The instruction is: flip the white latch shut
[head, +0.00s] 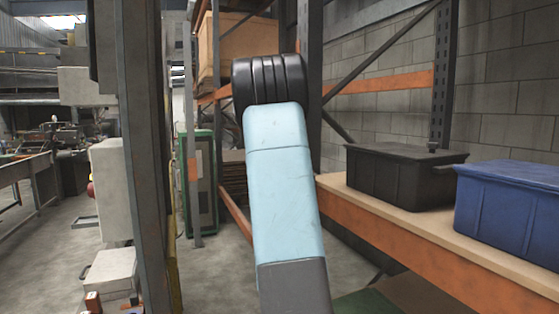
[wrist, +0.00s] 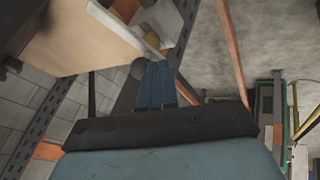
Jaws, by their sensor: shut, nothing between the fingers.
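I cannot clearly pick out the white latch in either view. In the head view my raised pale blue arm fills the middle, and the gripper is not visible there.
A long shelf (head: 360,200) with an orange beam runs along the right, bearing a black crate (head: 400,180) and a blue crate (head: 508,208). A grey post (head: 145,150) stands left of my arm. A pale board (wrist: 75,35) lies near the fingers. Floor shows at left.

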